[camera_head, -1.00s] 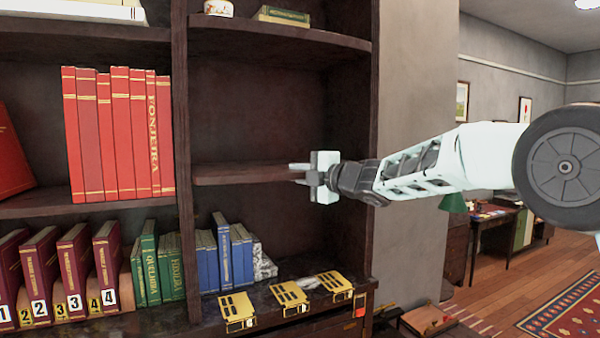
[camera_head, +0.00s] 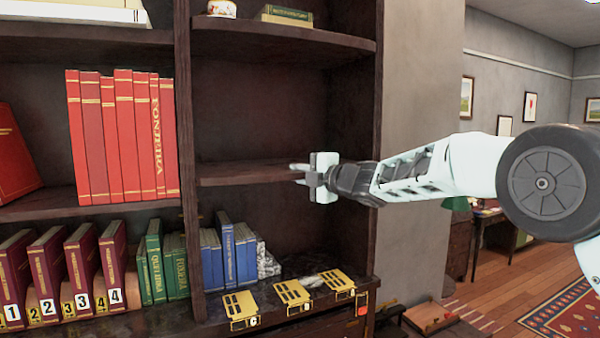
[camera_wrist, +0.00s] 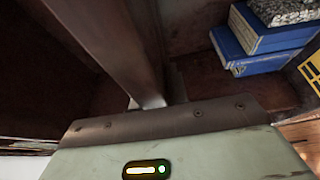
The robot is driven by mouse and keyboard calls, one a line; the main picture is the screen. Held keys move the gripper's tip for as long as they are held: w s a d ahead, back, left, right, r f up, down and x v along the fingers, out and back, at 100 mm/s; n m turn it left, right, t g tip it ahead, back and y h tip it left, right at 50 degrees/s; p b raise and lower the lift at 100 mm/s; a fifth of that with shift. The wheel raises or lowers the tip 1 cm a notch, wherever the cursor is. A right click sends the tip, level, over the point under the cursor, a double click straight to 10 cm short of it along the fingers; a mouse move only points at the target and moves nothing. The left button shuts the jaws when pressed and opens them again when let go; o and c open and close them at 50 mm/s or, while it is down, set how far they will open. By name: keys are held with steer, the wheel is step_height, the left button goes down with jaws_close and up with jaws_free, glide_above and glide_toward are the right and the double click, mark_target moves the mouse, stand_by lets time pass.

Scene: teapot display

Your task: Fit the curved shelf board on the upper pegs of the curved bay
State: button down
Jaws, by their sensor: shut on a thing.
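The curved shelf board (camera_head: 245,174) is dark brown wood and lies about level inside the curved bay (camera_head: 270,115), between its top shelf and bottom ledge. Its left end is close to the left upright; I cannot tell whether it touches. My gripper (camera_head: 303,171) is shut on the board's front edge, toward the right side of the bay. The board (camera_wrist: 105,40) also runs away from my gripper in the wrist view. The upper pegs cannot be made out, and the board's right end is hidden behind my gripper.
The bay's left upright (camera_head: 187,150) and right side wall (camera_head: 360,150) bound the space closely. Blue books (camera_head: 228,255) and yellow plates (camera_head: 293,292) sit below on the ledge. A top shelf (camera_head: 280,45) holds small items above. Red books (camera_head: 120,135) stand left.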

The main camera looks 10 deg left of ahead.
steer(key=shift+w+a+r+p, duration=0.25)
steer(key=shift+w+a+p, duration=0.3)
steer(key=shift+p, duration=0.3)
steer(key=c, duration=1.3)
jaws_free()
steer(key=shift+d, duration=0.15)
steer(key=shift+f, duration=0.4)
steer(key=b+v, duration=1.1)
steer(key=v, duration=0.6)
steer(key=shift+d+r, duration=0.2)
steer(key=shift+d, duration=0.05)
